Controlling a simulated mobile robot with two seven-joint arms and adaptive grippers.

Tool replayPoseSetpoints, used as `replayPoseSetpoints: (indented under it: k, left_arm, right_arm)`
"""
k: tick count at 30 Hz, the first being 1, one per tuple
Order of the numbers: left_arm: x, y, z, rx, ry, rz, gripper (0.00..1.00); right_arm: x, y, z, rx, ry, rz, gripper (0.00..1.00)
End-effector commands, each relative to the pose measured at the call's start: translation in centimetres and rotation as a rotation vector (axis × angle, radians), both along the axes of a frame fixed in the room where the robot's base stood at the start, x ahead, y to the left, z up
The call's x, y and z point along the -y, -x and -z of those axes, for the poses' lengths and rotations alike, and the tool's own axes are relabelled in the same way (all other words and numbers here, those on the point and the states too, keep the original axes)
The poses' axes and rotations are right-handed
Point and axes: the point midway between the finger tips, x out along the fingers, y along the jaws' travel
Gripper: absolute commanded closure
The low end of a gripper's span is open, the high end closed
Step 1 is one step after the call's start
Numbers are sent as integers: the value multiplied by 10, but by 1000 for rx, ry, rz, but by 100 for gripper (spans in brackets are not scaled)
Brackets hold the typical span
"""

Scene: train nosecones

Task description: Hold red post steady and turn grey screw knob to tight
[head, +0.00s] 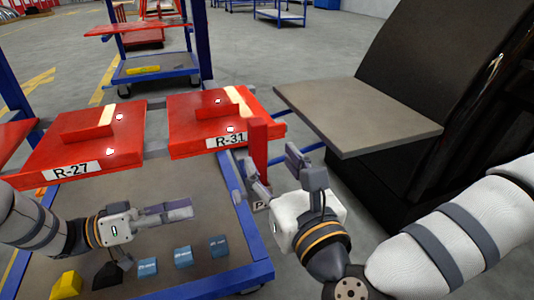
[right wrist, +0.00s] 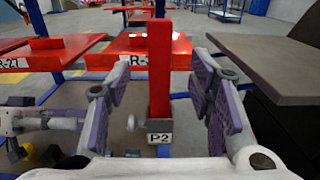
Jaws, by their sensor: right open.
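The red post (head: 258,145) stands upright beside the blue-framed cart in the head view. In the right wrist view the red post (right wrist: 160,65) rises in the middle, above a P2 label (right wrist: 160,138).
Red nosecone panels marked R-27 (head: 80,145) and R-31 (head: 212,125) lie behind the post. Several blue blocks (head: 183,257) and a yellow block (head: 66,284) sit on the lower deck. A grey shelf (head: 355,112) and a large black body (head: 435,60) stand at right.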

Motion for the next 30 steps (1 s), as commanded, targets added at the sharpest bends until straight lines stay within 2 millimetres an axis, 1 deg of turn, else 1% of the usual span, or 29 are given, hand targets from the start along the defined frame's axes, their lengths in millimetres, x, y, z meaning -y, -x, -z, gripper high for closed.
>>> replayPoseSetpoints:
  k: [1,3,6,9,12,15,21,22,23,24,26,27,28,30]
  left_arm:
    - [0,0,0,0,0,0,67]
    - [0,0,0,0,0,0,67]
    - [0,0,0,0,0,0,67]
    - [0,0,0,0,0,0,67]
    - [0,0,0,0,0,0,67]
    - [0,0,0,0,0,0,67]
    - [0,0,0,0,0,0,67]
    - [0,0,0,0,0,0,67]
    - [0,0,0,0,0,0,67]
    - [0,0,0,0,0,0,67]
    - [0,0,0,0,0,0,67]
    - [0,0,0,0,0,0,67]
    - [0,0,0,0,0,0,67]
    - [0,0,0,0,0,0,67]
  right_arm:
    - [-4,-12,-1,4,2,2,52]
    - [-9,-29,-1,3,2,1,52]
    - [-16,-49,0,2,3,0,52]
    - [-22,-65,1,-1,3,-1,52]
    - [-24,-74,1,-1,3,-1,52]
    - [-26,-78,1,-2,4,-1,52]
    - [-26,-79,1,-2,4,-2,52]
    - [-26,-78,1,-3,4,-1,54]
    - [-26,-78,1,-3,4,-1,61]
    - [-26,-78,1,-3,4,-1,70]
    - [-26,-78,1,-3,4,-1,83]
    - [-26,-78,1,-3,4,-1,92]
    - [-26,-78,1,-3,4,-1,99]
    - [-26,-78,1,-3,4,-1,100]
